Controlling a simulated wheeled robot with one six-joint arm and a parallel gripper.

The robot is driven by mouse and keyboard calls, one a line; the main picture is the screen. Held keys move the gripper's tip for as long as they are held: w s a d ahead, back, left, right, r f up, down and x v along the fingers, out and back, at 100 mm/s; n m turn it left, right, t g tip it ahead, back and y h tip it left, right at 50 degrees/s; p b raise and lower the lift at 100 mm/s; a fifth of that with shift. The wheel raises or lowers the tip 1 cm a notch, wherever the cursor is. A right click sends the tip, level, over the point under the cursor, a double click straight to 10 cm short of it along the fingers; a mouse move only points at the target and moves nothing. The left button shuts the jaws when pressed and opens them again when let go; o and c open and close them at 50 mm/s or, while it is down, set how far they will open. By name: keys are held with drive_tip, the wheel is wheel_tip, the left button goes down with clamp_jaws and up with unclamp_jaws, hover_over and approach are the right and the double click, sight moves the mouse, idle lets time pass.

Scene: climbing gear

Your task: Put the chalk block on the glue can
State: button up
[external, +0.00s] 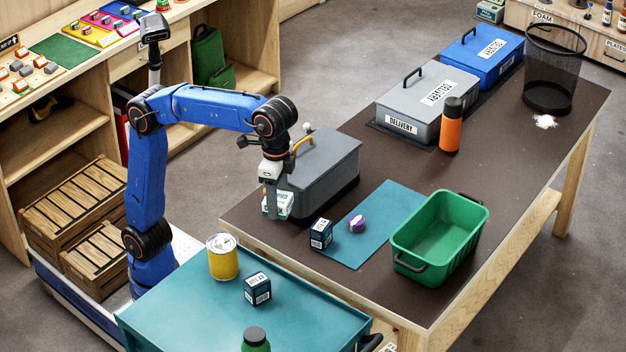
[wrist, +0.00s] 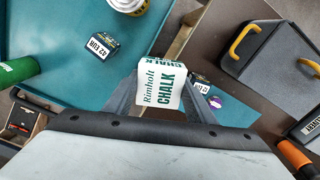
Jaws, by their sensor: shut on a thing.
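The white chalk block with green lettering (wrist: 162,88) is held between the two fingers of my gripper (wrist: 160,78). In the external view my gripper (external: 273,192) points down, with the chalk block (external: 278,206) at its tip, beside the grey lidded box and near the left edge of the brown table. A yellow can with a whitish top (external: 223,260), apparently the glue can, stands upright on the teal cart, left of and below the gripper. Part of the can (wrist: 130,6) shows at the top edge of the wrist view, apart from the chalk block. Its label is not readable.
On the teal cart (external: 190,310) are a dark blue box (external: 258,289) and a green bottle (external: 255,340). The brown table holds the grey box (external: 325,170), another dark blue box (external: 321,234), a purple item (external: 357,223) and a green bin (external: 440,237).

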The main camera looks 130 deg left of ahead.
sight(221, 243)
drive_tip(key=s+d+r+m, duration=0.2)
drive_tip(key=s+d+m, duration=0.2)
drive_tip(key=s+d, duration=0.65)
drive_tip(key=shift+w+d+f, duration=0.15)
drive_tip(key=shift+d+f, duration=0.2)
drive_tip(key=shift+f, duration=1.25)
drive_tip(key=shift+w+d+f, duration=0.2)
drive_tip(key=shift+d+f, duration=0.15)
drive_tip(key=shift+f, duration=1.25)
drive_tip(key=shift+w+d+f, duration=0.15)
drive_tip(key=shift+d+f, duration=0.2)
drive_tip(key=shift+f, duration=1.25)
drive_tip(key=o, duration=1)
drive_tip(key=shift+f, duration=0.1)
drive_tip(key=shift+o, duration=0.2)
wheel_tip(221, 243, up, 12)
